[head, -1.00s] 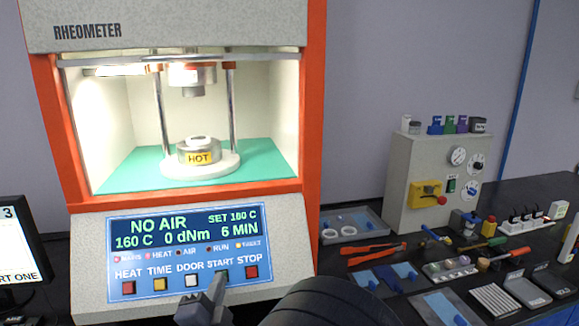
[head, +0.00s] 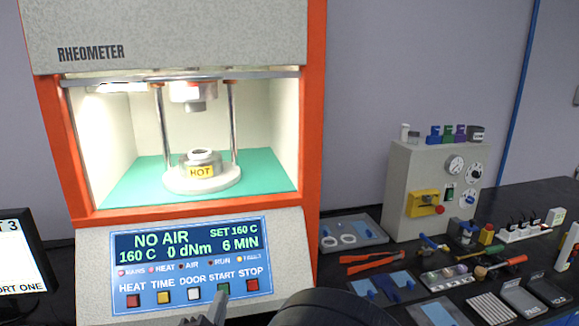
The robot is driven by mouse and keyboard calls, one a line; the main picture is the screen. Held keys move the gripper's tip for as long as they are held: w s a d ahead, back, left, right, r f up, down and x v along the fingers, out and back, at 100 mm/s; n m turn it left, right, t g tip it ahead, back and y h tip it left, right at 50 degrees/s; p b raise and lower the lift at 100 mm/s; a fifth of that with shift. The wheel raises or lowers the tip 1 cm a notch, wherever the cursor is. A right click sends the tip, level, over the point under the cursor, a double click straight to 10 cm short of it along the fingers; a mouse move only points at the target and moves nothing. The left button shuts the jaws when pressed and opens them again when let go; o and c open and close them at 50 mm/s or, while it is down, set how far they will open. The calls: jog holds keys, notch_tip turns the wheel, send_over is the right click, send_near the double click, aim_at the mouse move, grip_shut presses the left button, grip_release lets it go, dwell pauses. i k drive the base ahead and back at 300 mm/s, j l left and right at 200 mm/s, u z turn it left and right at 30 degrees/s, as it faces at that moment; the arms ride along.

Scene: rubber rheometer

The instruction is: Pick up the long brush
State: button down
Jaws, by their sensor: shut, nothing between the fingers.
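My gripper (head: 213,301) is at the bottom edge in the head view, in front of the rheometer's button panel, just below the green START button. It is shut and empty; only its tip end shows. Long-handled tools lie on the dark bench at right, well away from my gripper. One has a green handle (head: 485,251). Another has a red-orange handle (head: 508,262) and a rounded tan end. I cannot tell for sure which of them is the long brush.
The rheometer (head: 190,235) fills the left, with a die marked HOT (head: 201,172) inside. A grey control box (head: 410,205) stands behind the tools. Red tongs (head: 370,262), a grey tray (head: 372,226) with white rings and several blue pieces crowd the bench.

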aim_at(479, 273)
jog(key=i+l+u, duration=0.1)
jog(key=l, duration=2.1)
jog(key=i+l, duration=0.1)
jog(key=l, duration=2.05)
jog(key=i+j, duration=0.1)
jog(key=j, duration=0.2)
jog(key=k+u, duration=0.1)
jog(key=k, duration=0.15)
